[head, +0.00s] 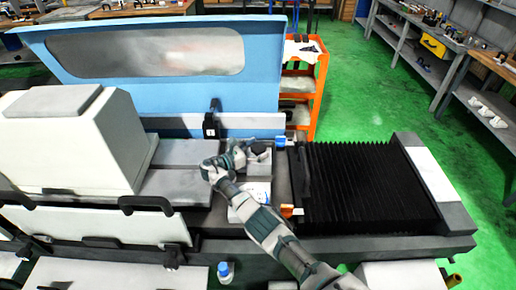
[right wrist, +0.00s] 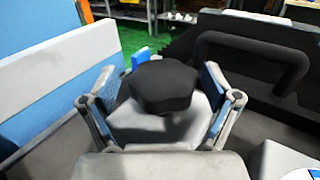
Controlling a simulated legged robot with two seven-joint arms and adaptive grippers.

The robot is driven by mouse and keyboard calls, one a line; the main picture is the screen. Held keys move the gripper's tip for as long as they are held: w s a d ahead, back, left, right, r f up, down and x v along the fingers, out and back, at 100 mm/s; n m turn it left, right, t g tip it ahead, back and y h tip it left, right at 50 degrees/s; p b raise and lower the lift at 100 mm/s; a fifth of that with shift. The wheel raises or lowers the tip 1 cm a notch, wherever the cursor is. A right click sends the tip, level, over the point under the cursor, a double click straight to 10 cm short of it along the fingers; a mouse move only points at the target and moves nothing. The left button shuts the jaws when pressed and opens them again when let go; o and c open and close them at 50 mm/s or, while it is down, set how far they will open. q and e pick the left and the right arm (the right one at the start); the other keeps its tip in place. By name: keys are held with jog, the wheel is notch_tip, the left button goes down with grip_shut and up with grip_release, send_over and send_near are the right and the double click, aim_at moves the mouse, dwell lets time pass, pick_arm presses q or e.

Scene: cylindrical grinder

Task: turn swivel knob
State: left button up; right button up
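The swivel knob (head: 259,149) is a dark, rounded cap on a grey block, near the middle of the machine bed in the head view. In the right wrist view the knob (right wrist: 163,86) sits on a light grey base (right wrist: 155,125), in the middle of the picture. My right gripper (head: 242,156) is beside the knob, on its left in the head view. In the right wrist view the gripper (right wrist: 163,100) is open, one finger to each side of the knob, with gaps visible. Contact with the knob does not show. My left gripper is not in view.
A black bellows cover (head: 360,185) lies right of the knob, with a black handle (right wrist: 290,55) nearby. A white housing (head: 65,140) stands left and a blue guard (head: 165,65) behind. An orange cart (head: 318,85) stands beyond.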

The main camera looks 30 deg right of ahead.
aim_at(258, 146)
jog(key=shift+r, duration=0.1)
jog(key=shift+r, duration=0.55)
notch_tip(258, 146, up, 9)
jog(key=shift+w+f, duration=0.1)
jog(key=shift+f, duration=0.05)
